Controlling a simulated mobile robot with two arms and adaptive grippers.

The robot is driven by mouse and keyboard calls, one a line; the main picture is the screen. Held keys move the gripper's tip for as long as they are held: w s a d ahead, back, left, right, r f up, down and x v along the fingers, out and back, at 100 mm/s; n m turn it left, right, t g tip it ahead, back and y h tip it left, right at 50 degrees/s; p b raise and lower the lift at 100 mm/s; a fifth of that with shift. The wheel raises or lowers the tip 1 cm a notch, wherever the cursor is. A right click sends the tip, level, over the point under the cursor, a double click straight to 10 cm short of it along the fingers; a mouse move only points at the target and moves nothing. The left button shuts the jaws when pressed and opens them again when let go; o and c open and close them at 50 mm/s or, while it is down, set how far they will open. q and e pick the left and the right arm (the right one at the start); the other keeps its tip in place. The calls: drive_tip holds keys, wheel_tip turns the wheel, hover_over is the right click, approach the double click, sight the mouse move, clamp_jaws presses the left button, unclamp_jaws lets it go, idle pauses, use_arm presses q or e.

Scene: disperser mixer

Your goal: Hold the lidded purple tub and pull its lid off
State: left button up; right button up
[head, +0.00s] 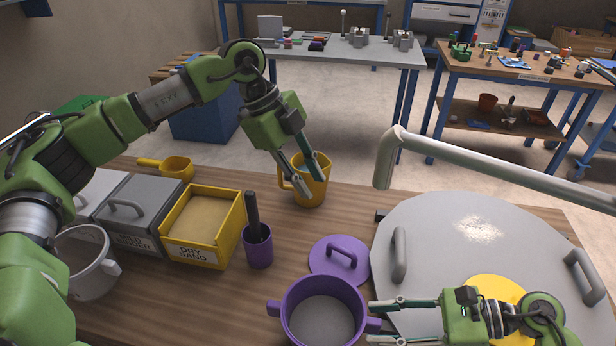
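The purple tub (284,320) stands open at the bottom centre, and a grey surface shows inside it. Its purple lid (325,262), with a bar handle on top, lies on the table just behind the tub, apart from it. My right gripper (372,321) is at the tub's right side handle, its fingers spread on either side with space around the handle. My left gripper (315,178) is away from the tub and lid, pointing down at the orange jug (313,198). Its fingers are apart and overlap the jug; I cannot tell whether they touch it.
A purple cup (258,252) with a dark stick stands left of the lid. A yellow dry sand box (202,224), a grey lidded box (138,212) and a white pot (92,272) are further left. A large grey round lid (450,235) and a pipe (480,165) fill the right.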

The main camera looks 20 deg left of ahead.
drive_tip(key=v, duration=1.1)
drive_tip(key=shift+d, duration=0.25)
drive_tip(key=shift+w+d, duration=0.1)
drive_tip(key=shift+b+v, duration=1.15)
drive_tip(key=shift+v, duration=1.7)
